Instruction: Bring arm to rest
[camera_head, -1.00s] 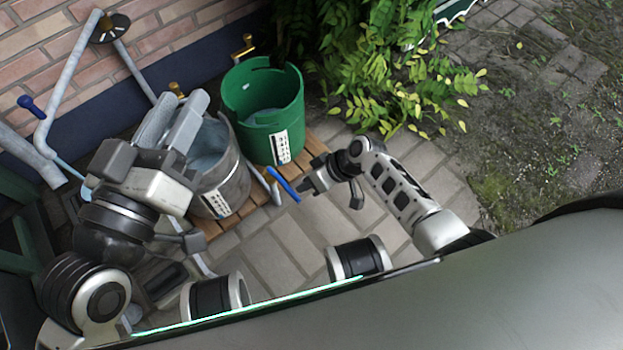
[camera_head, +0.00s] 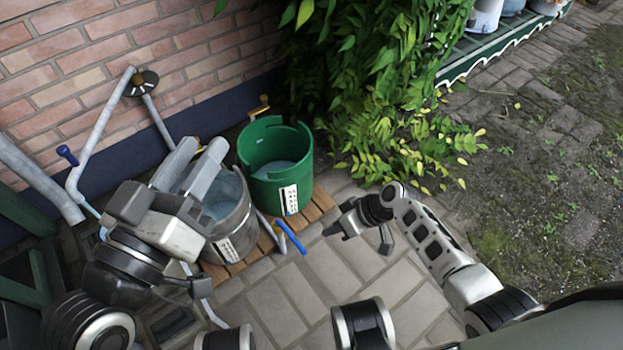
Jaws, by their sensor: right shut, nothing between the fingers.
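My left gripper (camera_head: 190,165) is at the left, in front of the grey metal bucket, its two grey fingers pointing up and slightly apart. I see no thing between them. My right gripper (camera_head: 333,231) is near the middle, over the paving to the right of the buckets. It is shut and empty, pointing left, apart from the blue-handled lever. The bent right arm (camera_head: 435,245) comes in from the lower right.
A green bucket (camera_head: 250,150) and a grey bucket (camera_head: 241,233), both holding water, stand on a wooden pallet (camera_head: 318,205). A blue-handled lever (camera_head: 291,238) is in front. Pipes (camera_head: 98,135) stand by the brick wall. A leafy plant (camera_head: 370,90) is behind; paving is clear at the right.

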